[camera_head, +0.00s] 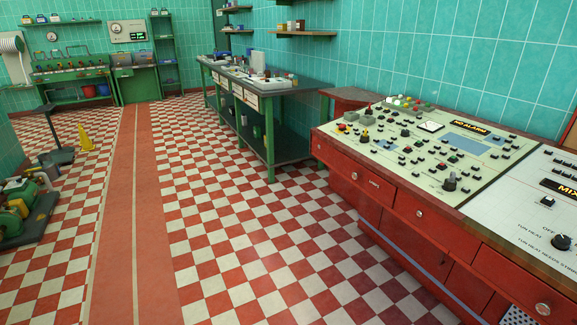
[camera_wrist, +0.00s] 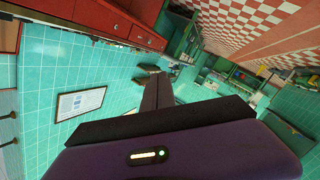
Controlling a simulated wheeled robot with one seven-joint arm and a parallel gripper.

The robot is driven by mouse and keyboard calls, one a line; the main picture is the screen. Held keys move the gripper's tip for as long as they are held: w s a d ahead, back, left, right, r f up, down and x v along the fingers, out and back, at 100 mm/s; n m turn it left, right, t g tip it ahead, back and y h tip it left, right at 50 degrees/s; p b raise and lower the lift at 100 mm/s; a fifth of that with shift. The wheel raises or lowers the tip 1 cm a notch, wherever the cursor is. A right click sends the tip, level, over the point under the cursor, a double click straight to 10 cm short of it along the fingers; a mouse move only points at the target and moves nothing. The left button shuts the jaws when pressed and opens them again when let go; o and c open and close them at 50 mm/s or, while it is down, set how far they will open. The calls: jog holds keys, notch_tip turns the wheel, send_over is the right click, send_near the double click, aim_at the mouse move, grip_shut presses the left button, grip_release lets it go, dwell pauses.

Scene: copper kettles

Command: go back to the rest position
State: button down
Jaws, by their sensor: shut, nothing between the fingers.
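My gripper (camera_wrist: 157,82) shows only in the wrist view, where its dark fingers reach up from a purple body and lie together, shut and empty. It is in free air and touches nothing that I can see. The wrist picture is strongly tilted. The head view shows no part of my arm or gripper.
In the head view, a red console (camera_head: 398,225) with a pale control panel stands at the right. A green workbench (camera_head: 300,108) stands beyond it. A yellow wet-floor sign (camera_head: 85,138) and green machinery (camera_head: 22,210) are at the left. The checkered floor (camera_head: 235,235) between is clear.

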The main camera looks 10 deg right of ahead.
jog(key=s+a+r+m+y+p, duration=0.1)
jog(key=s+a+r+m+p, duration=0.1)
jog(key=s+r, duration=0.4)
jog(key=s+a+r+m+g+y+p, duration=0.1)
jog(key=s+a+r+m+p, duration=0.2)
jog(key=s, duration=1.1)
notch_tip(320, 180, up, 3)
jog(key=shift+s+a+r+m+g, duration=0.1)
jog(key=shift+s+a+m+g, duration=0.2)
jog(key=shift+a+m, duration=0.2)
